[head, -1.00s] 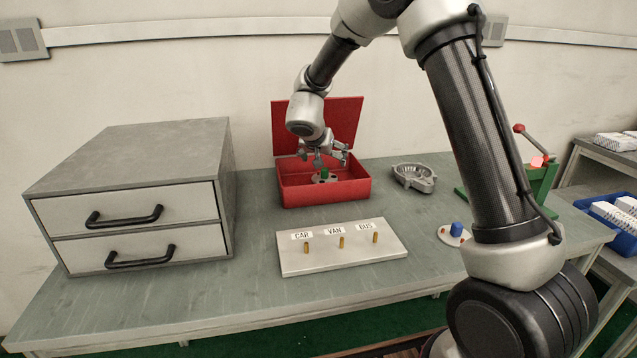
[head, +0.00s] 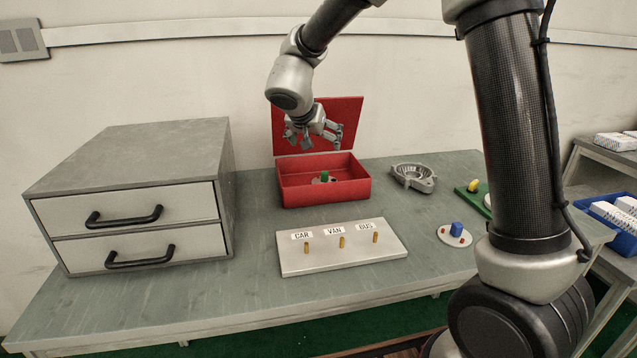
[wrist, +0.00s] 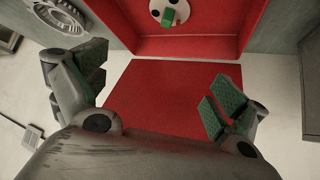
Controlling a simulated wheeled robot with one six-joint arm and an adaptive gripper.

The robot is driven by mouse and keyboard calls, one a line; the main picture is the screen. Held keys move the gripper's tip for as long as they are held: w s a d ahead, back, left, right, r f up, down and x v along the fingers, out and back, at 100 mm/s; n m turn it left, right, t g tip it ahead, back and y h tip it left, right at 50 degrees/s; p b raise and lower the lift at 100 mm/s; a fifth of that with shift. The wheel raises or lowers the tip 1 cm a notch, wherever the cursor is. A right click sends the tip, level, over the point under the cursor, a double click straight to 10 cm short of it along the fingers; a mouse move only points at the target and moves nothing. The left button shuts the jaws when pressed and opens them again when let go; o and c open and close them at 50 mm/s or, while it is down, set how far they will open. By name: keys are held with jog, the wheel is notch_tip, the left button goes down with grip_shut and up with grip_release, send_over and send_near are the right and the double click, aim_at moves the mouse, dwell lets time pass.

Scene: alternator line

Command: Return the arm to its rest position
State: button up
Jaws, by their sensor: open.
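My gripper (head: 314,136) is open and empty above the back of the red box (head: 318,202), in front of its raised red lid (head: 345,118). In the wrist view the green-padded fingers of my gripper (wrist: 155,95) are spread wide with nothing between them. A part with a green knob (head: 325,176) lies inside the box, apart from the fingers; the green knob on its pale round plate also shows in the wrist view (wrist: 168,17). My arm reaches in from the upper right.
A grey drawer cabinet (head: 130,195) stands at the left, both drawers shut. A plate with CAR, VAN and BUS pegs (head: 340,258) lies in front of the box. A metal housing (head: 413,177) and a disc with a blue knob (head: 455,234) lie to the right. A blue bin (head: 612,213) stands far right.

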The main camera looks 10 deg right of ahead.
jog(key=w+a+t+y, duration=0.3)
jog(key=a+y, duration=0.2)
jog(key=a, duration=0.1)
jog(key=s+r+n+g+y, duration=0.25)
jog(key=s+n+y, duration=0.3)
jog(key=s, duration=0.65)
jog(key=s+d+r+g+h, duration=0.1)
jog(key=s+d+g+h, duration=0.1)
jog(key=s+d, duration=1)
jog(key=s+d+r+g+h, duration=0.1)
jog(key=s+d+h, duration=0.3)
jog(key=s+d, duration=0.9)
jog(key=s+g, duration=0.1)
jog(key=s, duration=0.1)
jog(key=shift+s+r, duration=0.3)
jog(key=shift+r, duration=0.05)
